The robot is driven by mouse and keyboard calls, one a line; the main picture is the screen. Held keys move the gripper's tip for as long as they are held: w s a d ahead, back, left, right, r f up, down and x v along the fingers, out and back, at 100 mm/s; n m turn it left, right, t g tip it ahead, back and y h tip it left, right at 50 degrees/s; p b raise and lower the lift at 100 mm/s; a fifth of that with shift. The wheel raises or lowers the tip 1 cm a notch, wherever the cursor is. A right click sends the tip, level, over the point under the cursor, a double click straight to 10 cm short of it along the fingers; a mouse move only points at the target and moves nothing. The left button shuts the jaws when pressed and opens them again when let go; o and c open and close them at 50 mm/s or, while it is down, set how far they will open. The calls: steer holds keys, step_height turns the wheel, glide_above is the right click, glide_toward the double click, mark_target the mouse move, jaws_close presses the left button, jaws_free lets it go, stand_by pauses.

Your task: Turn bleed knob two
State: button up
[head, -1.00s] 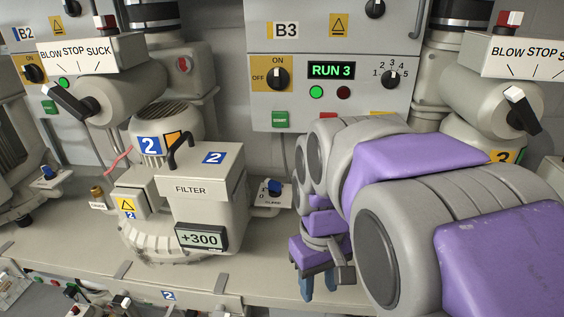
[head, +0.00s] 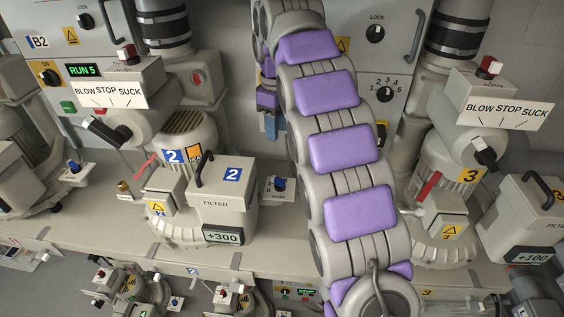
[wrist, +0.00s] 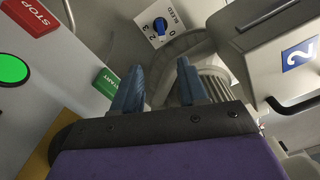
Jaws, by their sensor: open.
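The bleed knob of unit two (head: 280,184) is a small blue knob on a white plate, right of the filter box marked 2 (head: 222,200). In the wrist view the blue knob (wrist: 160,25) sits at the top on a plate lettered BLEED, with numbers beside it. My gripper (wrist: 158,82) is open, its two blue fingers apart with nothing between them. In the head view my gripper (head: 271,126) is partly hidden behind my arm. It hangs above the bleed knob, in front of the grey control cabinet, and is apart from the knob.
The filter box's black handle (wrist: 292,104) is at right in the wrist view. Green START (wrist: 107,83) and red STOP (wrist: 30,14) buttons are on the cabinet face at left. A second blower, marked 3 (head: 468,175), stands right of my arm.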

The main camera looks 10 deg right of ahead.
steer(key=a, duration=0.3)
steer(key=b, duration=0.2)
glide_toward(277, 178)
steer(key=f, duration=0.2)
steer(key=d+f+p, duration=0.1)
steer(key=f, duration=0.2)
steer(key=f+p, duration=0.1)
steer(key=f, duration=0.2)
steer(key=shift+d+f, duration=0.2)
steer(key=shift+d, duration=0.1)
steer(key=shift+f, duration=0.1)
steer(key=a, duration=0.3)
steer(key=shift+w+f, duration=0.1)
steer(key=shift+a, duration=0.15)
steer(key=shift+c, duration=0.6)
steer(key=shift+a, duration=0.1)
steer(key=shift+c, duration=0.8)
steer(key=shift+d, duration=0.75)
steer(key=c, duration=0.3)
steer(key=shift+d, duration=0.4)
jaws_close()
steer(key=shift+a, duration=0.2)
